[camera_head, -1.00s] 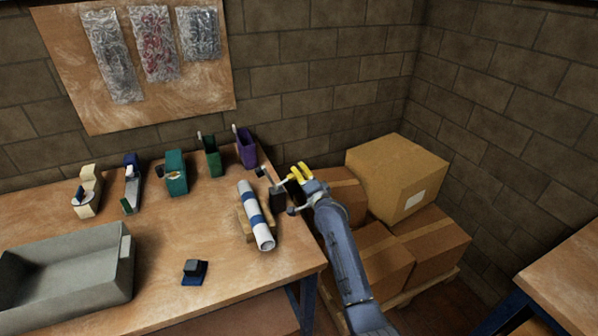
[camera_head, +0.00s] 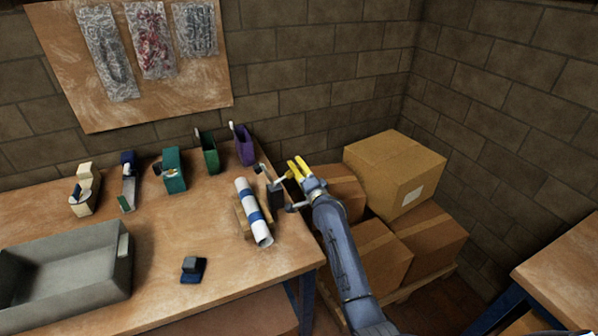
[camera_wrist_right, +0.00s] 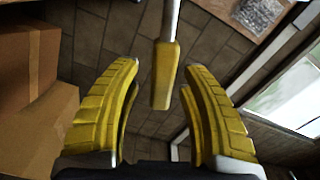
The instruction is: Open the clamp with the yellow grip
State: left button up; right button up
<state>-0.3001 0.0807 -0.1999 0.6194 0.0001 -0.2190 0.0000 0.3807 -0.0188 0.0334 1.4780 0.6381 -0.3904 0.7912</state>
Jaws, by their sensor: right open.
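The clamp (camera_head: 275,194) is dark with a metal lever and stands at the right edge of the workbench. Its yellow grip (camera_wrist_right: 165,75), on a pale metal rod, shows in the right wrist view. My right gripper (camera_head: 296,166) has yellow fingers and is beside the clamp, past the bench edge. In the right wrist view my right gripper (camera_wrist_right: 160,82) is open, with one finger on each side of the grip and visible gaps. In the head view the grip is hard to tell from the yellow fingers. My left gripper is not in view.
A white tube with blue bands (camera_head: 250,200) lies on a wooden cradle left of the clamp. A grey bin (camera_head: 65,270), a small blue-and-black item (camera_head: 192,269) and several dispensers and holders (camera_head: 173,170) stand on the bench. Cardboard boxes (camera_head: 395,175) are stacked right of my right arm.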

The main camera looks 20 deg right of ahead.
jog(key=s+d, duration=0.1)
jog(key=s, duration=1.1)
jog(key=shift+d, duration=0.35)
jog(key=w+d+f+n+g+h, duration=0.2)
jog(key=w+d+f, duration=0.1)
jog(key=d+f, duration=0.6)
jog(key=s+a+f+n+g, duration=0.1)
jog(key=s+f+n+g, duration=0.1)
jog(key=s+f, duration=0.65)
jog(key=s+a+f+n+g, duration=0.1)
jog(key=s+f+n+g, duration=0.15)
jog(key=f, duration=1.15)
jog(key=s+a+f+n+g, duration=0.1)
jog(key=s+f+g, duration=0.1)
jog(key=s+f, duration=0.7)
jog(key=s+a+f+n+g, duration=0.2)
jog(key=s+f+n+g, duration=0.2)
jog(key=s+f, duration=1.45)
jog(key=s+f+n+g, duration=0.2)
jog(key=s+f, duration=0.1)
jog(key=s, duration=1.1)
jog(key=s+f+n+g, duration=0.2)
jog(key=s+f, duration=0.2)
jog(key=s, duration=1)
jog(key=shift+s+a+n+h, duration=0.15)
jog(key=shift+a+n+h, duration=0.15)
jog(key=shift+a+n, duration=0.1)
